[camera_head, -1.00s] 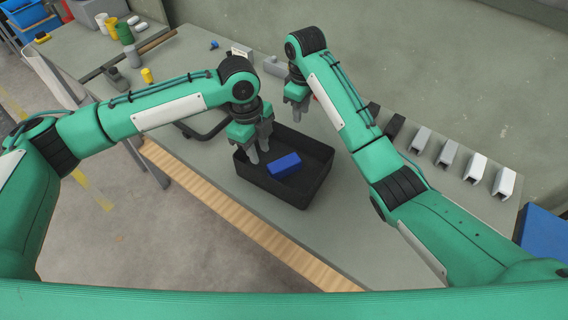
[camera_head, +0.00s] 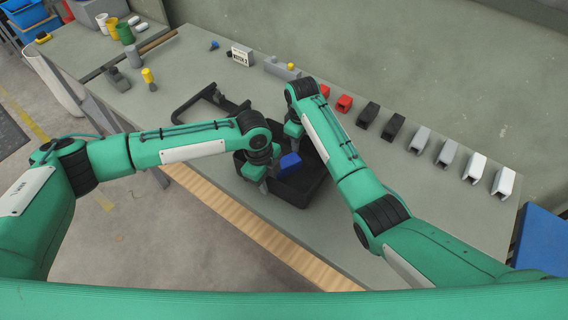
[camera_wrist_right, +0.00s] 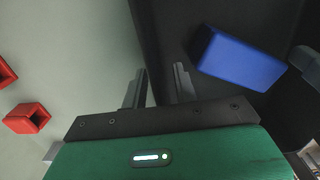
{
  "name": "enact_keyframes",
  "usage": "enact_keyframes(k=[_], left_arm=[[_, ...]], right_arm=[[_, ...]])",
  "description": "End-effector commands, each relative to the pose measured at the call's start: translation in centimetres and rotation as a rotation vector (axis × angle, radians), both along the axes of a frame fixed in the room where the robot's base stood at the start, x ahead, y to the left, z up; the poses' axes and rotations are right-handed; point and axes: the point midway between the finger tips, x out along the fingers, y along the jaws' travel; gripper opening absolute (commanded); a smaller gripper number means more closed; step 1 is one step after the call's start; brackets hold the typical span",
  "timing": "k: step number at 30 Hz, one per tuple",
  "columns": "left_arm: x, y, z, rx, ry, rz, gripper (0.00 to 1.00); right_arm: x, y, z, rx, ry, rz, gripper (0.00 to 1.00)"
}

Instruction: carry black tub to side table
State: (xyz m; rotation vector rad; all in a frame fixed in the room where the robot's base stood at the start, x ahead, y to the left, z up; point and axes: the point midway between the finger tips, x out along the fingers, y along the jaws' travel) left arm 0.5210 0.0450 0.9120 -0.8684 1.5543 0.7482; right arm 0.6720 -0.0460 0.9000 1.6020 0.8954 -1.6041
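The black tub (camera_head: 300,196) stands on the grey table, with a blue block (camera_head: 289,165) inside; the block also shows in the right wrist view (camera_wrist_right: 240,62). My left gripper (camera_head: 264,180) is low at the tub's left side, partly hidden by its own wrist; I cannot tell whether its fingers touch the wall. My right gripper (camera_head: 293,140) is at the tub's far side. In the right wrist view its fingers (camera_wrist_right: 159,72) are apart, one on each side of the tub's wall (camera_wrist_right: 152,35). I cannot tell for sure which surface is the side table.
Red, black, grey and white brackets (camera_head: 447,153) line the table's back right. A black frame (camera_head: 205,100) lies behind the tub. A grey surface (camera_head: 75,50) with cups and a grey bin is at the far left. A wooden strip (camera_head: 240,212) edges the table's front.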

Motion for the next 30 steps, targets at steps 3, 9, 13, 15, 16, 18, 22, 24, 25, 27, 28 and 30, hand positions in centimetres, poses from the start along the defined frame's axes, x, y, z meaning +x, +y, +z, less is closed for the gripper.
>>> enact_keyframes(k=[3, 9, 13, 15, 16, 18, 22, 24, 25, 27, 28, 30], left_arm=[[-0.01, -0.04, -0.16, 0.000, 0.000, -0.001, 0.29], [-0.02, -0.03, -0.14, 0.000, 0.000, -0.001, 0.27], [-0.01, -0.04, -0.13, 0.000, 0.000, -0.001, 0.02], [-0.02, -0.03, -0.13, 0.000, 0.000, -0.001, 0.00], [-0.02, -0.03, -0.13, 0.000, 0.000, -0.001, 0.00], [-0.02, -0.03, -0.12, 0.000, 0.000, -0.001, 0.00], [-0.02, -0.03, -0.12, 0.000, 0.000, -0.001, 0.00], [0.00, -0.06, -0.05, -0.001, -0.001, -0.001, 0.00], [0.00, -0.06, -0.04, -0.001, -0.001, -0.001, 0.00], [0.00, -0.06, 0.03, -0.001, -0.001, -0.001, 0.00], [-0.01, -0.05, 0.08, -0.001, -0.001, -0.001, 0.00], [-0.01, -0.05, 0.28, -0.001, -0.001, -0.001, 0.00]], right_arm=[[-0.01, 0.02, -0.15, 0.000, 0.000, 0.000, 0.29], [0.00, 0.01, -0.13, 0.000, 0.000, 0.000, 0.27], [0.00, 0.01, -0.12, 0.000, 0.000, 0.000, 0.02], [0.00, 0.02, -0.11, 0.000, 0.000, 0.000, 0.00], [0.00, 0.02, -0.11, 0.000, 0.000, 0.000, 0.00], [0.01, 0.02, -0.11, 0.000, 0.000, 0.000, 0.00], [0.01, 0.00, -0.10, 0.001, -0.001, 0.000, 0.00], [0.05, 0.02, -0.02, 0.000, -0.001, 0.000, 0.00], [0.05, 0.02, -0.01, 0.000, -0.001, 0.000, 0.00], [0.06, 0.01, 0.06, 0.000, -0.001, 0.000, 0.00], [0.06, 0.01, 0.12, 0.001, -0.002, 0.000, 0.00], [0.06, 0.01, 0.32, 0.001, -0.002, 0.000, 0.00]])
